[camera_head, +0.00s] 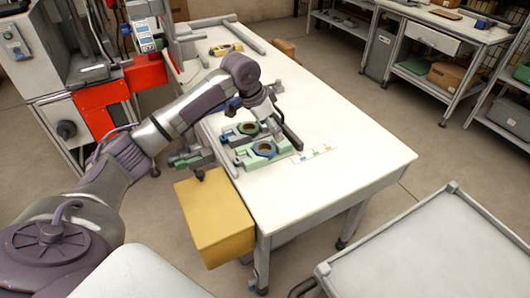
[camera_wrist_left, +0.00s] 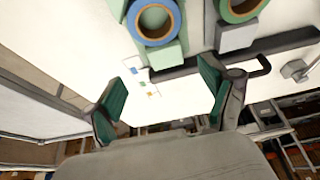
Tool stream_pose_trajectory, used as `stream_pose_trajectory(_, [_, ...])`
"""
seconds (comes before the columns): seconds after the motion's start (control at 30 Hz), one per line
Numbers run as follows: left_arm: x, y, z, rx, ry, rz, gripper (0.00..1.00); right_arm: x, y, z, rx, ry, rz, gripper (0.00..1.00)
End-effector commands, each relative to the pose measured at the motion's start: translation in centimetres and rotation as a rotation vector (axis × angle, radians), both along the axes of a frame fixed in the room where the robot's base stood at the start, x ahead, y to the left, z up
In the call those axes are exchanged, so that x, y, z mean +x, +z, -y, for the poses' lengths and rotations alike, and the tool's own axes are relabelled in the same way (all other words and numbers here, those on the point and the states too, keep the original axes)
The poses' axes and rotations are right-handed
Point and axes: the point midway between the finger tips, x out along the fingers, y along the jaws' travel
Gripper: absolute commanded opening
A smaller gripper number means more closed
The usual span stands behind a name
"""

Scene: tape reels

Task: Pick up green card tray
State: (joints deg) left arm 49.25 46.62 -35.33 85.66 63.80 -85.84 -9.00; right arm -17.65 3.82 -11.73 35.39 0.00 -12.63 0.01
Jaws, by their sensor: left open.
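Two green trays lie on the white table (camera_head: 340,160), each with a round reel on it. The nearer tray (camera_head: 244,161) carries a reel with a blue ring (camera_head: 264,149), which also shows in the left wrist view (camera_wrist_left: 153,20). The farther tray (camera_head: 229,136) carries a reel with a green ring (camera_head: 248,128), which also shows in the wrist view (camera_wrist_left: 240,8). My left gripper (camera_head: 270,117) is above the table close to the farther reel. My right gripper is not shown.
Small coloured cards (camera_head: 314,152) lie right of the nearer tray. A dark bar (camera_head: 290,135) runs beside the trays. A yellow box (camera_head: 215,220) is at the table's left side. Another reel piece (camera_head: 226,49) lies at the far end. The table's right part is clear.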

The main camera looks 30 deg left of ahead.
Motion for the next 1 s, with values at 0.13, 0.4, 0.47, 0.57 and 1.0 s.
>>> stream_pose_trajectory(0.13, [0.6,-1.6,0.4,-0.001,0.0,0.001,0.83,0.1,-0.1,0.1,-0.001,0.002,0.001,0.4])
stream_pose_trajectory(0.4, [1.5,-4.2,0.3,-0.001,0.0,-0.003,0.83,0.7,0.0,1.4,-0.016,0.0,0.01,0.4])
stream_pose_trajectory(0.47, [1.8,-5.1,0.2,0.0,0.001,-0.003,0.83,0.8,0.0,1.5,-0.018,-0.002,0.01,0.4])
stream_pose_trajectory(0.57, [2.3,-6.2,0.5,0.0,-0.001,0.0,0.83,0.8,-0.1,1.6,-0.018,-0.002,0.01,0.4])
stream_pose_trajectory(1.0, [2.5,-6.9,0.6,0.001,-0.001,0.002,0.65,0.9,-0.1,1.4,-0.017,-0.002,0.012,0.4])
